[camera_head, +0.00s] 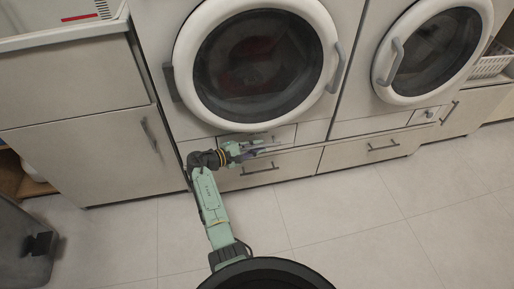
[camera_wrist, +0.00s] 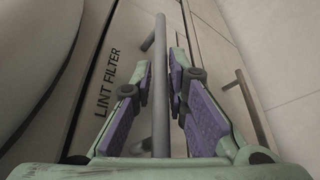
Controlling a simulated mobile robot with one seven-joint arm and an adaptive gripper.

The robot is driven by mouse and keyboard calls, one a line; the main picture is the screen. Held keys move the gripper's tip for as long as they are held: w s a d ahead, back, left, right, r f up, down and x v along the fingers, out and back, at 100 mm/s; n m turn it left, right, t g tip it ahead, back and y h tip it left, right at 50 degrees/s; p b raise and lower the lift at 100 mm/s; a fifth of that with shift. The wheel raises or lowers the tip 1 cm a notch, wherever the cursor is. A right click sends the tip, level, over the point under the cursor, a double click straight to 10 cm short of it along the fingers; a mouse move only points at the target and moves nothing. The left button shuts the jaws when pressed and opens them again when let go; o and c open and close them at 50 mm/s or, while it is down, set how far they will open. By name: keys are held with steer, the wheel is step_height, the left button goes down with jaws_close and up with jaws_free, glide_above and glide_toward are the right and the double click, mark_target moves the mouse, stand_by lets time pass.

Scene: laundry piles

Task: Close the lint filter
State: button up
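The lint filter panel (camera_wrist: 108,80), lettered "LINT FILTER", fills the left middle of the wrist view. In the head view the lint filter panel (camera_head: 285,136) is low on the left machine, partly hidden by my gripper (camera_head: 256,149). A grey bar handle (camera_wrist: 160,95) runs in front of the lettered panel. In the wrist view my gripper (camera_wrist: 161,68) is open, with one purple-padded finger on each side of the bar. Small gaps show between the pads and the bar. How far the filter stands out is not clear.
A round door (camera_head: 258,65) is above the filter. A drawer (camera_head: 291,169) with its own handle (camera_head: 260,170) lies just below; that handle shows right of my fingers in the wrist view (camera_wrist: 240,88). A second machine (camera_head: 432,52) stands to the right. The floor (camera_head: 340,230) in front is clear.

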steer(key=o, duration=0.3)
steer(key=shift+r, duration=0.1)
steer(key=v, duration=1.2)
steer(key=shift+s, duration=0.1)
